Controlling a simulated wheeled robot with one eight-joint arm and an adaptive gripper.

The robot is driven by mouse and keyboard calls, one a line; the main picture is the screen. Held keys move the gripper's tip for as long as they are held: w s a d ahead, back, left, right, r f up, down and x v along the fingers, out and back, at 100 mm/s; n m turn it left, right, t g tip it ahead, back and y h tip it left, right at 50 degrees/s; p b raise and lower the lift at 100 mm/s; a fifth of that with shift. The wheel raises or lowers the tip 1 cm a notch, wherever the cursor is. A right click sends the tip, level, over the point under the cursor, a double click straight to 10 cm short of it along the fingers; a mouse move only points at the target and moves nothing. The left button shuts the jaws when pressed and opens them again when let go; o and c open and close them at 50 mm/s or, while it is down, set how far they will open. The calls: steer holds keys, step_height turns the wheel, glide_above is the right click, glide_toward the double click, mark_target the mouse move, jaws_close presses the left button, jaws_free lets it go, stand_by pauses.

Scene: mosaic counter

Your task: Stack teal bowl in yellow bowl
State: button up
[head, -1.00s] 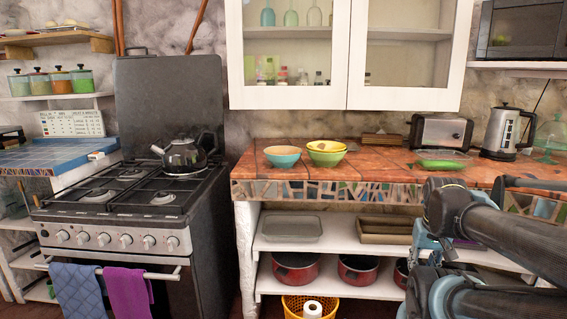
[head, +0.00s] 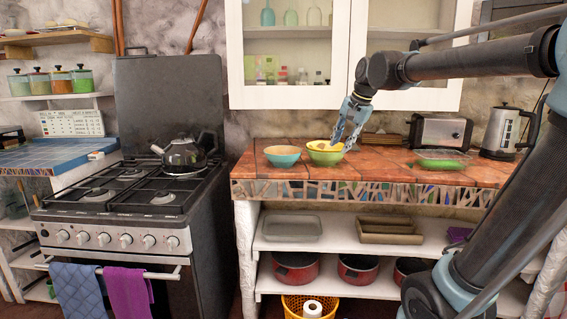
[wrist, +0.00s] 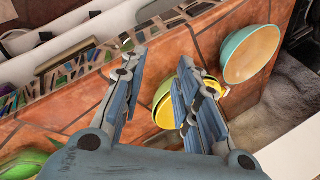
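The teal bowl (head: 282,158) stands upright on the tiled counter, left of the yellow bowl. In the wrist view the teal bowl (wrist: 243,60) is at upper right, outside my fingers. The yellow bowl (head: 322,147) has a yellow-green lower part; whether that is a second bowl nested under it I cannot tell. My gripper (head: 338,137) is above the right side of the yellow bowl. In the wrist view my gripper (wrist: 160,65) is open with nothing between the fingers. The yellow bowl (wrist: 163,105) lies beyond them, partly hidden by the right finger.
A green dish (head: 440,160) and a toaster (head: 440,132) stand to the right on the counter (head: 385,168). A brown block (head: 382,139) is behind. Cabinets (head: 295,55) hang above. A stove with a kettle (head: 183,154) is at left, across a gap.

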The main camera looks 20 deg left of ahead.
steer(key=w+a+r+m+y, duration=0.1)
steer(key=w+a+r, duration=0.15)
steer(key=a, duration=0.35)
steer(key=w+a+r+m, duration=0.1)
steer(key=a+r, duration=0.2)
steer(key=a, duration=0.3)
glide_toward(295, 156)
steer(key=x, duration=0.5)
steer(key=shift+w+a+f, duration=0.15)
steer(key=shift+a+f, duration=0.05)
steer(key=shift+x, duration=2.6)
steer(key=shift+w+r, duration=0.1)
steer(key=shift+w, duration=0.05)
steer(key=shift+c, duration=0.3)
steer(key=shift+d, duration=0.1)
jaws_close()
